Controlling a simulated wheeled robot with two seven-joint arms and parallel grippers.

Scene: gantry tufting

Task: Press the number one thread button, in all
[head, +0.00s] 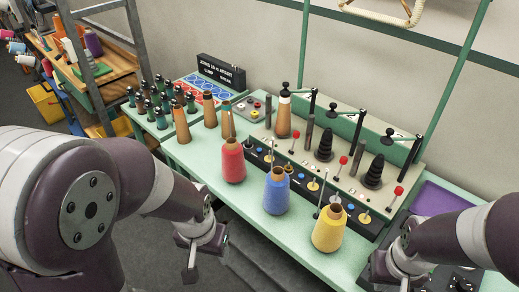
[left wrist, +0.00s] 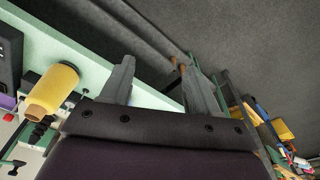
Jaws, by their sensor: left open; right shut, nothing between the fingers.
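I cannot make out a number on any button. A dark panel with small knobs or buttons (head: 458,284) shows at the lower right in the head view, partly hidden by my right arm. Small buttons also sit on a grey box (head: 252,108) and along a black strip (head: 300,180) behind the thread cones. My left gripper (head: 192,262) is open and empty in front of the table's front edge; its two spread fingers show in the left wrist view (left wrist: 160,80). My right gripper (head: 388,268) is shut and empty near the panel, its tips poorly visible.
Red (head: 233,160), blue (head: 277,190) and yellow (head: 328,228) thread cones stand along the green table (head: 215,180). Behind them are tension posts and red-tipped levers. A purple mat (head: 437,200) lies at the right. Small spools and a black sign (head: 221,72) stand farther back.

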